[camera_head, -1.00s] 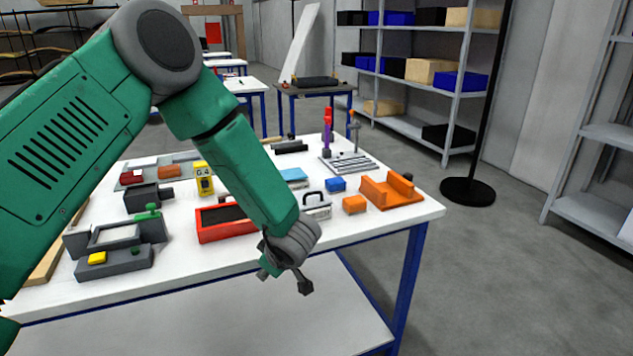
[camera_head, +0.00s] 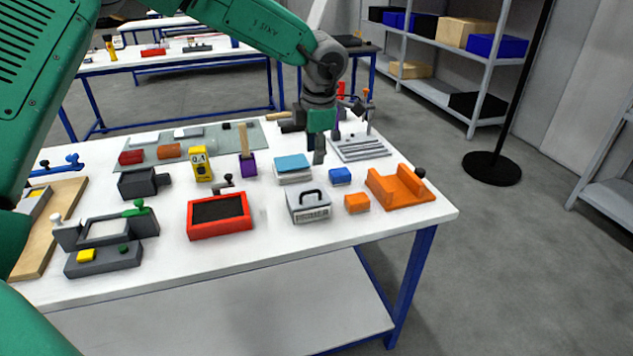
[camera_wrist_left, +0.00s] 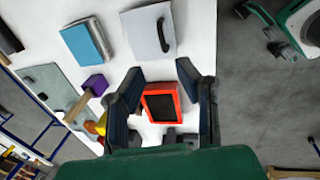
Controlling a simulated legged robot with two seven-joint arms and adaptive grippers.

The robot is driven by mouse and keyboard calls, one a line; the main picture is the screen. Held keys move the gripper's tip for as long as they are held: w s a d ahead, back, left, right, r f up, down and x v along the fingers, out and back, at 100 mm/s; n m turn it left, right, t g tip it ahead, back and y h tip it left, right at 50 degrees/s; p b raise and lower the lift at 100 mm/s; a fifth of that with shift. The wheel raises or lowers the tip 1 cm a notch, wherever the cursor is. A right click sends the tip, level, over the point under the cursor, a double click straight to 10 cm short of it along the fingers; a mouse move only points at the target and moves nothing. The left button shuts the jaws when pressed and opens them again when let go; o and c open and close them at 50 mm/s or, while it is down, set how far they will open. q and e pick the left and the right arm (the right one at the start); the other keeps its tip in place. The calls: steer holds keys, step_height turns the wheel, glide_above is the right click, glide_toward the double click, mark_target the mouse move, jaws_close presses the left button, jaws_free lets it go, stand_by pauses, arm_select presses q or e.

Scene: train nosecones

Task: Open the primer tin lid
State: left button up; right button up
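The primer tin (camera_head: 309,206) is a light grey box with a dark handle on its flat lid and a printed label on its front. It stands upright on the white table with the lid on. My left gripper (camera_head: 319,152) hangs behind and above it, not touching it. In the left wrist view the tin's lid and handle (camera_wrist_left: 150,32) show beyond the fingers. The two left fingers (camera_wrist_left: 158,72) are apart with nothing held. What seems to be my right gripper (camera_wrist_left: 268,30) shows at the top right there, fingers apart and empty; the head view does not show it.
A blue-topped box (camera_head: 293,168), blue block (camera_head: 340,177), orange block (camera_head: 357,203) and orange cradle (camera_head: 400,188) crowd the tin. A red tray (camera_head: 219,216) is to its left. The table's front strip is clear.

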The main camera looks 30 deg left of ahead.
mark_target(313, 191)
arm_select(q)
steer(key=f, duration=0.3)
steer(key=w+f, duration=0.1)
steer(key=f, duration=0.2)
steer(key=a+f, duration=0.1)
steer(key=f, duration=0.3)
steer(key=shift+w+a, duration=0.1)
steer(key=shift+w, duration=0.1)
steer(key=shift+a+f, duration=0.25)
steer(key=shift+f, duration=0.55)
steer(key=shift+d, duration=0.1)
steer(key=shift+c, duration=0.4)
jaws_close()
